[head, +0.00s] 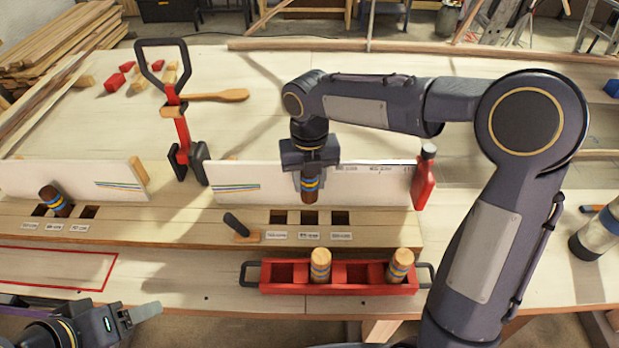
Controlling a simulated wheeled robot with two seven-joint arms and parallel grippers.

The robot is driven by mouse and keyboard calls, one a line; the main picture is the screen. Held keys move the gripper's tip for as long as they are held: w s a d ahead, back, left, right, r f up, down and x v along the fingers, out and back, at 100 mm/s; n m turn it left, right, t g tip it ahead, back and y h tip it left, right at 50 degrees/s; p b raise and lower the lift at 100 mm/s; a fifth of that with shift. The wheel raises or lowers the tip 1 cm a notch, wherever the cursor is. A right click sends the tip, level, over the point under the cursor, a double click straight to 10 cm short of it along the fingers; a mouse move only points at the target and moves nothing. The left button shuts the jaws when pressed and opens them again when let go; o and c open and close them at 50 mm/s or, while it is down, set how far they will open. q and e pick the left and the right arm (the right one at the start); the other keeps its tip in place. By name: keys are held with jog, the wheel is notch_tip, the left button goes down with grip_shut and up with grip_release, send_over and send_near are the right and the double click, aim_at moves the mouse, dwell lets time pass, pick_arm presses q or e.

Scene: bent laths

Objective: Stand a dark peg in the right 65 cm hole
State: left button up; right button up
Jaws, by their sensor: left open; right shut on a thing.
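A dark brown peg (310,187) with blue and yellow bands is upright in my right gripper (310,172), which is shut on it. Its lower end is just above or behind the middle hole (309,218) of the right group, whose label (309,236) seems to read 65 cm. That hole's dark opening still shows below the peg. Another dark peg (56,202) stands tilted in the middle hole of the left group. My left gripper (150,311) is open and empty at the lower left, with only part of it in view.
A red tray (288,288) in front holds two light pegs (320,266) (400,266). A red bottle (423,180) stands right of the white upright board (240,182). A red clamp (181,130) stands between the boards. A dark-handled tool (237,226) lies left of the right holes.

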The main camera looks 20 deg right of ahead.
aim_at(309, 198)
notch_tip(309, 198, down, 5)
jog(key=b, duration=0.4)
jog(key=shift+r, duration=0.1)
jog(key=shift+f, duration=0.65)
jog(key=shift+f+b, duration=1.05)
jog(key=shift+f, duration=0.5)
jog(key=o, duration=1.1)
jog(key=shift+r, duration=0.1)
notch_tip(309, 198, up, 9)
jog(key=p, duration=0.9)
